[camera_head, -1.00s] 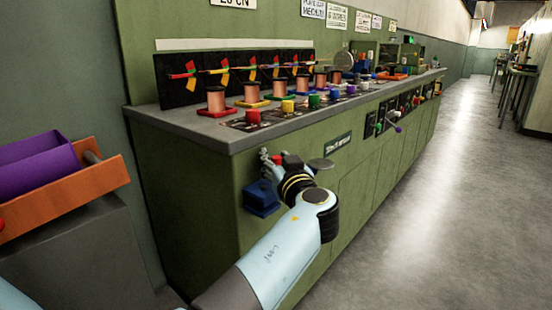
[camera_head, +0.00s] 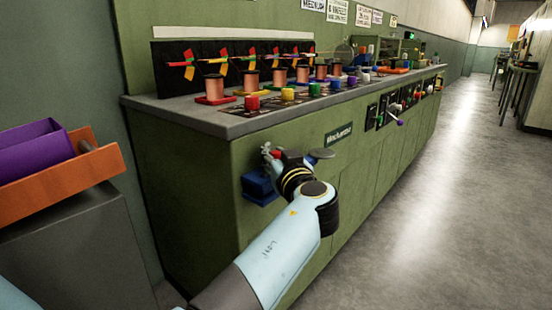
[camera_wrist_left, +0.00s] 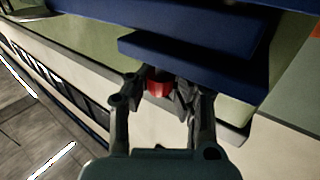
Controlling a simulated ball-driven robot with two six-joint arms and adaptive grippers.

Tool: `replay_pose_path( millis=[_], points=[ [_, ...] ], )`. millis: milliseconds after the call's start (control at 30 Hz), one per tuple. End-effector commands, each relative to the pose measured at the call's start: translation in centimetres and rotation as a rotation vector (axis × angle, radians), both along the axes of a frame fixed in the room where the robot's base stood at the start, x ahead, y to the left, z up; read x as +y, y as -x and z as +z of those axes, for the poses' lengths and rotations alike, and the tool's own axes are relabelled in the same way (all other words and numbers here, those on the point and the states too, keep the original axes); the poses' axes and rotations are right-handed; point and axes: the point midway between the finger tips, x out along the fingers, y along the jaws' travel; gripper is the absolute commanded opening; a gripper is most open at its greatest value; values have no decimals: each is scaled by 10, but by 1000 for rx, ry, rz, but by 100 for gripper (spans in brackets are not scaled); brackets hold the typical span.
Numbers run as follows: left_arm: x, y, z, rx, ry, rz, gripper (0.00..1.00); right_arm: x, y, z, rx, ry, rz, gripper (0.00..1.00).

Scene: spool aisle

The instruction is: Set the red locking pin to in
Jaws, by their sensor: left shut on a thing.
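The red locking pin (camera_wrist_left: 158,84) shows between the fingers of my left gripper (camera_wrist_left: 160,92) in the left wrist view. A bit of its red (camera_head: 276,154) also shows in the head view. My left gripper (camera_head: 270,153) is shut on the pin, at the near end of the green cabinet. A blue bracket (camera_head: 258,184) is fixed to the cabinet beside the gripper; its blue plates (camera_wrist_left: 195,55) lie just beyond the fingers in the wrist view. How deep the pin sits is hidden. My right gripper is not in view.
The green cabinet (camera_head: 185,165) carries copper spools (camera_head: 214,88) and coloured knobs on its grey top. The grey aisle floor (camera_head: 450,170) on the right is clear.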

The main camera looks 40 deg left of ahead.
Motion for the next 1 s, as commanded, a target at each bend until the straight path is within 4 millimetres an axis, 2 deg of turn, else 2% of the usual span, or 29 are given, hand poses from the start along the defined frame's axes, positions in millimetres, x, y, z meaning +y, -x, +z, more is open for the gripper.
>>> replay_pose_path(
  millis=[33,400,433,567,1000],
  points=[
    [-2,1,-12,7,5,0,0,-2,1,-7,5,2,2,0],
    [-2,2,-12,10,8,-1,0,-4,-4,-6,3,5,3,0],
    [-2,2,-12,11,9,-1,19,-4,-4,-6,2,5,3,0],
    [-2,1,-11,8,7,-1,34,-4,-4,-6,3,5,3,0],
    [-1,0,-4,2,3,0,34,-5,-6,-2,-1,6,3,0]
  ],
)
